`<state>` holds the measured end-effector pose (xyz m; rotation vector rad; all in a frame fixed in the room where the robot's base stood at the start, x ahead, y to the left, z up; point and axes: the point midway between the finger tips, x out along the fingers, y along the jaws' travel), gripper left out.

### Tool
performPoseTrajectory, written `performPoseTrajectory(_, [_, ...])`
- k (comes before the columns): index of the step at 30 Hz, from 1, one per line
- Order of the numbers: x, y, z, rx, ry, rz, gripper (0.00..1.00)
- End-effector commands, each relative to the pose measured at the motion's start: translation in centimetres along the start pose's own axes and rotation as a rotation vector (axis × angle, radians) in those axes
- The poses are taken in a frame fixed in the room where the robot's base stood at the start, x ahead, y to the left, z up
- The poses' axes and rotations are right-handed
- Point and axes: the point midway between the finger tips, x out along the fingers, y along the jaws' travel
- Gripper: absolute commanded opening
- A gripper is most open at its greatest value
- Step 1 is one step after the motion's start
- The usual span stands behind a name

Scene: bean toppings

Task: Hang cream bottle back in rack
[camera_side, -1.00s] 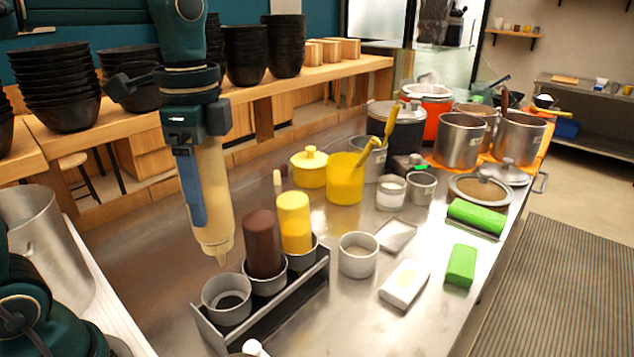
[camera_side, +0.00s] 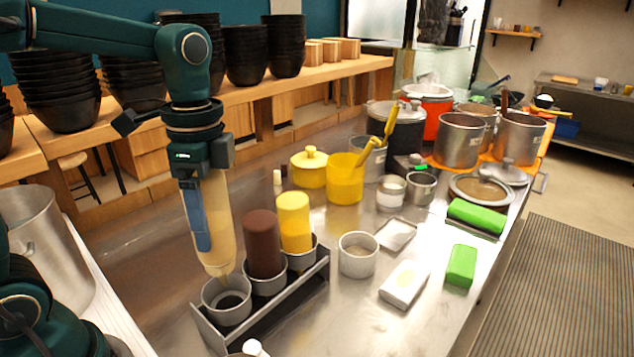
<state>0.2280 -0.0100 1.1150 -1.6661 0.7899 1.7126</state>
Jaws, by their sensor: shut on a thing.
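My gripper (camera_side: 205,165) points down and is shut on the cream bottle (camera_side: 216,225), a pale beige squeeze bottle held nozzle down. The bottle hangs almost upright, with its nozzle at the mouth of the empty front-left cup (camera_side: 227,303) of the rack. Whether the nozzle tip is just inside or just behind the rim I cannot tell. The rack (camera_side: 290,301) is a grey metal holder with a row of round cups. A brown bottle (camera_side: 263,243) stands in the middle cup and a yellow bottle (camera_side: 295,222) in the far cup.
A small steel cup (camera_side: 358,255) and a white block (camera_side: 404,284) stand right of the rack. A yellow container (camera_side: 345,180) and yellow lidded pot (camera_side: 310,168) stand behind. A large steel pot (camera_side: 45,245) is at left. Black bowls (camera_side: 60,92) line the back shelf.

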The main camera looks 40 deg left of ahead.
Motion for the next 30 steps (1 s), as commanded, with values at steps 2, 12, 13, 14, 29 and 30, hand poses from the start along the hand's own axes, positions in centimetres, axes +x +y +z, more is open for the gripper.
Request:
performPoseTrajectory(2, [0.2, 0.0, 0.0, 0.0, 0.0, 0.001, 0.56])
performPoseTrajectory(12, [0.4, 0.0, 0.0, 0.0, 0.0, 0.001, 0.56])
performPoseTrajectory(13, [0.5, 0.0, 0.0, 0.0, 0.0, 0.001, 0.56])
performPoseTrajectory(14, [0.6, 0.0, 0.0, 0.0, 0.0, 0.001, 0.56])
performPoseTrajectory(29, [3.0, 0.0, -0.1, 0.0, -0.001, 0.002, 0.56])
performPoseTrajectory(30, [3.2, 0.0, -0.1, 0.0, -0.001, 0.002, 0.56])
